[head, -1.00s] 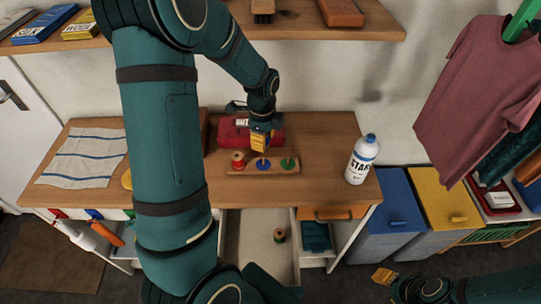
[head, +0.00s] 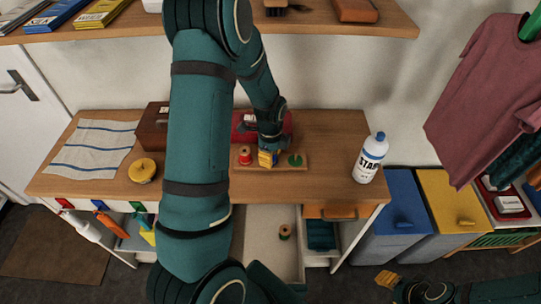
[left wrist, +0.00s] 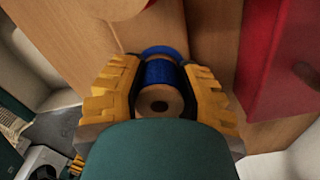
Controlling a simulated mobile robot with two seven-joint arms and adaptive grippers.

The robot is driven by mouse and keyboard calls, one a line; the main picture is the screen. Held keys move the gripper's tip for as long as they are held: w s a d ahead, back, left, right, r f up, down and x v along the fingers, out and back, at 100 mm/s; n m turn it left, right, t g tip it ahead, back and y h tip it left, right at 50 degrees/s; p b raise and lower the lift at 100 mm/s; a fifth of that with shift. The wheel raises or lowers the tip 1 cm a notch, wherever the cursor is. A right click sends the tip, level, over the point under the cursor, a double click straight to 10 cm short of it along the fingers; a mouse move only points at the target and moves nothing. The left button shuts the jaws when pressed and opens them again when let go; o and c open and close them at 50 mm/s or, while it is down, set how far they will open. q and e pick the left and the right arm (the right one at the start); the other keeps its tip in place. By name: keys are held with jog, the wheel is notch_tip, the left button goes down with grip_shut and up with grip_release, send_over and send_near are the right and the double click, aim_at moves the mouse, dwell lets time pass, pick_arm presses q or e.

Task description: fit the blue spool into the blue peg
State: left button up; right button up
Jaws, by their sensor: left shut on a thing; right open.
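The blue spool (left wrist: 158,75) stands between the yellow fingers of my left gripper, which is shut on it. In the head view my left gripper (head: 267,158) is low over the middle of the wooden peg board (head: 275,168). The blue base of the blue peg (left wrist: 165,50) shows just beyond the spool in the left wrist view. The peg's post is hidden, and I cannot tell whether the spool is around it. A red spool (head: 245,155) stands at the board's left, and a green disc with a post (head: 296,160) at its right. My right gripper (head: 388,279) is open, low at the right.
A red box (head: 243,124) is close behind the board. A white bottle (head: 370,158) stands at the table's right. A yellow round object (head: 142,170) and a striped cloth (head: 93,150) lie at the left.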

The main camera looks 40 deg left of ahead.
pick_arm(q)
jog(key=shift+f, duration=0.2)
jog(key=o, duration=0.9)
jog(key=shift+r, duration=0.2)
notch_tip(320, 180, up, 12)
jog(key=p, duration=0.1)
